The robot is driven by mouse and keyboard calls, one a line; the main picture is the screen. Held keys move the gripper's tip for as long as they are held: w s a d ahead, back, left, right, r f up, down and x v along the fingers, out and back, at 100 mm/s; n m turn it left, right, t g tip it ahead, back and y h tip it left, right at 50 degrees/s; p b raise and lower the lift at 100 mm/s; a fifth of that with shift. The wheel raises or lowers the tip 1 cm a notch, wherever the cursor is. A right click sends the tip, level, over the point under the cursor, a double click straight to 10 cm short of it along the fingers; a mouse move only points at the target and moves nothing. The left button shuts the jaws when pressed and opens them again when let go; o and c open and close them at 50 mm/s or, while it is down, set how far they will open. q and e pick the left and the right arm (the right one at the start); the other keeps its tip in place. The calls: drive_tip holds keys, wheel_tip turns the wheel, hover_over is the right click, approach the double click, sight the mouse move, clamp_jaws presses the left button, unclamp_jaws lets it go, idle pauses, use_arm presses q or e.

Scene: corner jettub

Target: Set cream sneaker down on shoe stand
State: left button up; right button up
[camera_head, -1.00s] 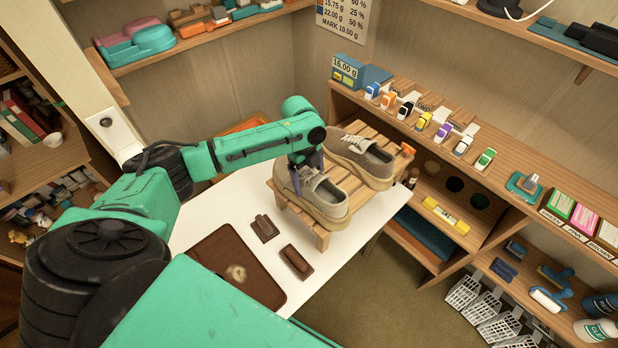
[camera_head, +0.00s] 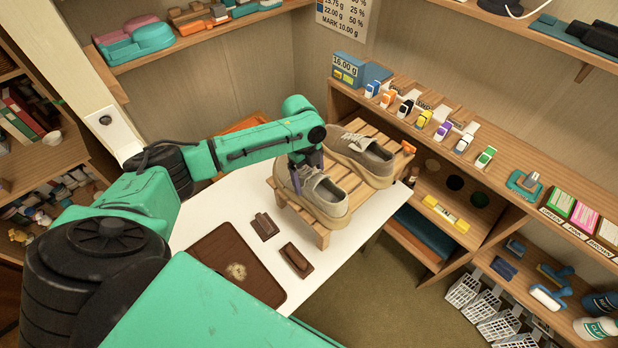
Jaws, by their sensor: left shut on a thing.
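A slatted wooden shoe stand (camera_head: 322,237) sits on the white table. A cream sneaker (camera_head: 324,199) is at the near left part of the stand, its sole at the slats; I cannot tell whether its full weight rests there. My left gripper (camera_head: 305,178) comes down from above and is shut on the sneaker at its back part; the fingertips are partly hidden. A second similar shoe (camera_head: 365,160) stands on the far right part of the stand, apart from the gripper. My right gripper is not in view.
Two brown brushes (camera_head: 296,260) and a brown mat (camera_head: 236,266) lie on the white table (camera_head: 208,222) in front of the stand. A wooden shelf (camera_head: 500,180) with small coloured bottles runs along the right.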

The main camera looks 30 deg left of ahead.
use_arm(q)
drive_tip(key=shift+s+f, duration=0.1)
idle(0.8)
drive_tip(key=o, duration=1.5)
drive_tip(key=shift+o, duration=0.2)
wheel_tip(320, 180, up, 14)
drive_tip(key=w+a+b, duration=0.1)
drive_tip(key=a+b, duration=0.1)
drive_tip(key=shift+r+b, duration=0.2)
drive_tip(key=shift+b, duration=0.15)
